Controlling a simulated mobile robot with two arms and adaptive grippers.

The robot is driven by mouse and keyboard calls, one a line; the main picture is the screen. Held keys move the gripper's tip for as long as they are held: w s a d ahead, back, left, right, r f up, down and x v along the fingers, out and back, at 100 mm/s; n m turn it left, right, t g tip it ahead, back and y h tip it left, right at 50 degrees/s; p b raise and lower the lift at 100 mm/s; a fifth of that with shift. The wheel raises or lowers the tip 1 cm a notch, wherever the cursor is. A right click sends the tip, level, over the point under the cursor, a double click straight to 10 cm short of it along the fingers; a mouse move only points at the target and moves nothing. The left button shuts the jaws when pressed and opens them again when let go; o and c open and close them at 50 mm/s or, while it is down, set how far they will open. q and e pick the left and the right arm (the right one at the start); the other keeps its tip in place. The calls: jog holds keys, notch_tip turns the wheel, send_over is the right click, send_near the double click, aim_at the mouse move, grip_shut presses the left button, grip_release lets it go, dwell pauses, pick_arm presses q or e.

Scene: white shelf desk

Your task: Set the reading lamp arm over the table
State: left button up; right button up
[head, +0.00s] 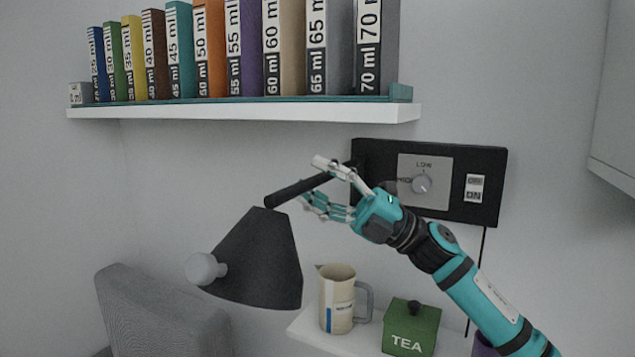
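The reading lamp has a black cone shade (257,262) with a pale round bulb or knob (203,269) at its side. Its black lamp arm (290,192) runs from the shade's top up and right towards the black wall panel. My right gripper (313,182) is at this arm from the right, its fingers spread, one above the bar and the others below. The bar passes between them; I see a gap and cannot tell whether any finger touches it. The far end of the arm is partly hidden behind my gripper. My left gripper is out of view.
The wall panel (490,158) carries a dial (421,184) and an on/off switch (474,188). A white shelf (250,112) with several binders is above. Below are a pitcher (337,300), a green TEA box (411,328) and a grey chair back (160,315).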

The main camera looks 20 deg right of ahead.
jog(key=shift+w, duration=0.1)
jog(key=shift+f, duration=0.15)
jog(key=v, duration=1.1)
jog(key=shift+d, duration=0.4)
jog(key=shift+s+f, duration=0.15)
jog(key=shift+s, duration=0.05)
